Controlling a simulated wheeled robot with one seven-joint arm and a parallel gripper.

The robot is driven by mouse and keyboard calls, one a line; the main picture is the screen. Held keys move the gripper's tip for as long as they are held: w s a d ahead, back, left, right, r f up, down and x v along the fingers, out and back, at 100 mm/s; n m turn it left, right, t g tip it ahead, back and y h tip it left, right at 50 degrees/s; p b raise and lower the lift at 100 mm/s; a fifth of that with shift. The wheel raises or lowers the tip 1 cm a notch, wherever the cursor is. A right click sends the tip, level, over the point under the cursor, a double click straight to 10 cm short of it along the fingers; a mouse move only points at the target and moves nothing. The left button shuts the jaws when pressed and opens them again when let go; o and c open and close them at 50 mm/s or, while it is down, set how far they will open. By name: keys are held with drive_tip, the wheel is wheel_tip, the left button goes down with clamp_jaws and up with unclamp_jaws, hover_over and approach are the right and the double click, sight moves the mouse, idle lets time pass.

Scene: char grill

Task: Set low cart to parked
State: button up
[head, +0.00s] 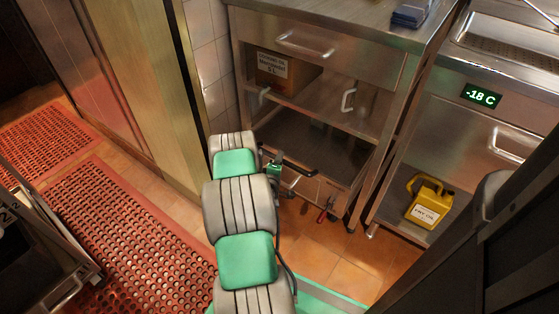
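No object is plainly marked as the low cart. A steel unit on castors (352,137), with a drawer, open shelves and upright handles, stands ahead of my arm. A small red-tipped part (322,215) shows low at its front, near a castor. A metal-framed piece (60,262) at the lower left edge is partly cut off; I cannot tell whether it is a cart. My gripper (294,178) is low in front of the steel unit, with dark parts pointing right. Its fingers are too small and overlapped to read, and I cannot tell if it touches anything.
Red perforated mats (128,244) lie on the tiled floor at left, beside a tall metal panel (150,90). A cardboard box (285,72) sits on the unit's shelf. Bare tiles show between.

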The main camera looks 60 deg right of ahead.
clamp_jaws()
idle(0.8)
